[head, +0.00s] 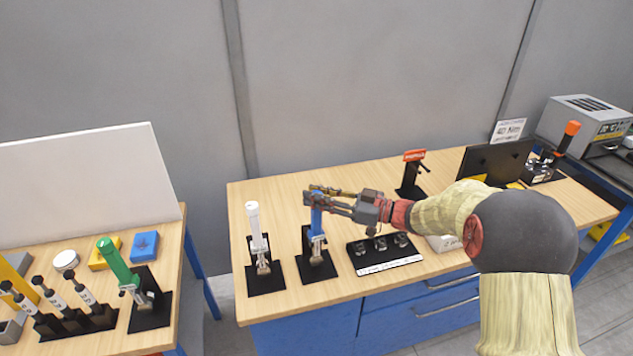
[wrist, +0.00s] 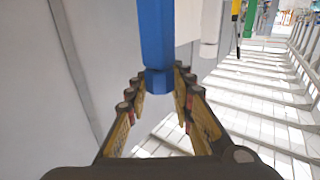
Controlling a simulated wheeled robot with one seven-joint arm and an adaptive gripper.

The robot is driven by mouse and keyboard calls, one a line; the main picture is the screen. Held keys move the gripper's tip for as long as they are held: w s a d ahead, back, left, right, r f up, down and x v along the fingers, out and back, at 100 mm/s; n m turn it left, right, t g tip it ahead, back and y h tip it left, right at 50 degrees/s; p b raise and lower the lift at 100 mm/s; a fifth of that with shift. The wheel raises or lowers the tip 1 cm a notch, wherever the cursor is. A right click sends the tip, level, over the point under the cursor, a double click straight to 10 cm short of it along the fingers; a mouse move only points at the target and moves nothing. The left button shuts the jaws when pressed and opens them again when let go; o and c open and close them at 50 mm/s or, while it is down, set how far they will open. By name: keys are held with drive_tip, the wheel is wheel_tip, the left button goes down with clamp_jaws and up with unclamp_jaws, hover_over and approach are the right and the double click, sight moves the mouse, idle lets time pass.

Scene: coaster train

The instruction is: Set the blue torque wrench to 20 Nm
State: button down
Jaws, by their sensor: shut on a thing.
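The blue torque wrench (head: 317,222) stands upright in a black stand (head: 316,266) on the wooden bench. My gripper (head: 316,194) reaches in from the right and is shut on the upper end of its blue handle. In the wrist view the blue handle (wrist: 156,45) stands between the two yellow-and-black fingers of my gripper (wrist: 160,90). The wrench's scale and its setting cannot be read in either view.
A white wrench (head: 256,226) stands in its stand just left. A black tray of sockets (head: 384,252) lies to the right. A red-topped stand (head: 412,172) is behind my arm. A green wrench (head: 117,262) stands on the left bench. An orange-handled tool (head: 567,138) is far right.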

drive_tip(key=n+g+p, duration=0.1)
drive_tip(key=g, duration=0.1)
drive_tip(key=shift+w+r+n+g+y, duration=0.1)
drive_tip(key=shift+r+n+g+y, duration=0.05)
drive_tip(key=shift+n+g+y, duration=0.2)
drive_tip(key=shift+n+g, duration=0.25)
drive_tip(key=shift+g, duration=0.1)
idle(0.6)
drive_tip(key=c, duration=1.5)
unclamp_jaws()
drive_tip(key=s+d, duration=0.2)
drive_tip(key=d, duration=0.9)
drive_tip(key=shift+d, duration=0.4)
